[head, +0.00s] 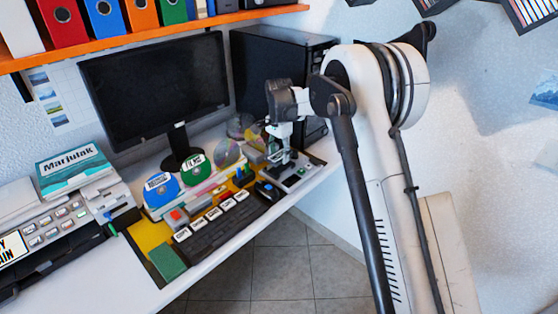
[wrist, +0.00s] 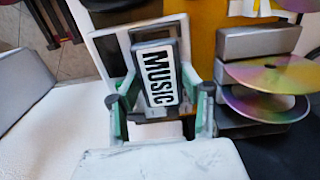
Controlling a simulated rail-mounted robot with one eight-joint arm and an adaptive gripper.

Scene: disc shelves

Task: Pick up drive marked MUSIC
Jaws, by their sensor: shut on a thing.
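The drive marked MUSIC (wrist: 157,75) is a small dark-framed piece with a white label and black lettering, seen in the middle of the wrist view. My gripper (wrist: 158,105) is shut on it, with one green-lined finger on each side. In the head view my gripper (head: 279,150) is over the right end of the desk, near the grey device there. The drive is too small to make out in the head view. I cannot tell whether its lower end touches anything.
Shiny discs (wrist: 265,85) sit on a grey holder (wrist: 258,42) close to the right of my gripper in the wrist view. A keyboard (head: 228,222), a monitor (head: 155,88) and a dark computer case (head: 262,65) stand on the desk. Floor (head: 275,265) shows beyond the desk's front edge.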

